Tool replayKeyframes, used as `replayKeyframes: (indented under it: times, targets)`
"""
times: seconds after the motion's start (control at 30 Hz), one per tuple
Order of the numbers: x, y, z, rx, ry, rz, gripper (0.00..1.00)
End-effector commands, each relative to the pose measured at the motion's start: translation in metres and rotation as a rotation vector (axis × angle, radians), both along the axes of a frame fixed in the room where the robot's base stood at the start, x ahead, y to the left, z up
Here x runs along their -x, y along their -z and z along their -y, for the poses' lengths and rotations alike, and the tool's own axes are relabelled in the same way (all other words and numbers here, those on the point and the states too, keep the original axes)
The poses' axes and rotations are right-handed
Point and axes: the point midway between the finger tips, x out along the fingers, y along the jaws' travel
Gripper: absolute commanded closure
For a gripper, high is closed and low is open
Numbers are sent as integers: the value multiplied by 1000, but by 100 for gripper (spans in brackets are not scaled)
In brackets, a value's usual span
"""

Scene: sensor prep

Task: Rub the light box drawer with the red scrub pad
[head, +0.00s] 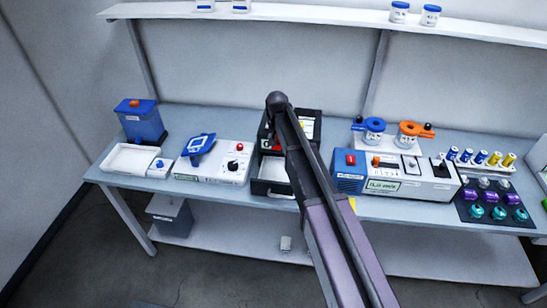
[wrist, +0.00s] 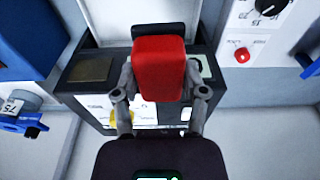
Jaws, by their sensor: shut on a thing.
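The light box is a black case (head: 311,116) near the middle of the bench, partly hidden by my arm in the head view. Its drawer (head: 271,190) is pulled out toward the front, black-rimmed with a pale inside. In the wrist view the drawer's pale inside (wrist: 108,22) shows at the top. My gripper (wrist: 160,78) is shut on the red scrub pad (wrist: 158,62), one finger at each side. The pad is above the light box, overlapping the drawer's near end in the wrist view; I cannot tell whether it touches. Only a sliver of red (head: 277,146) shows in the head view.
Left of the light box are a white knob unit (head: 213,163), a white tray (head: 130,158) and a blue container (head: 141,121). Right are a blue-and-white instrument (head: 408,183), lidded jars (head: 373,131) and a dark vial rack (head: 490,210). A shelf (head: 300,13) runs above.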

Motion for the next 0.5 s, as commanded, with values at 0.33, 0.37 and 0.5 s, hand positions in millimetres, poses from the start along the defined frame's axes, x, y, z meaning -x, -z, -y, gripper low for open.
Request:
replayKeyframes:
  times: [0.33, 0.37, 0.5]
  targets:
    - [0, 23, -10, 0, -4, 0, 82]
    - [0, 27, -10, 0, -3, 0, 82]
    - [-2, 47, -14, 0, 3, 0, 82]
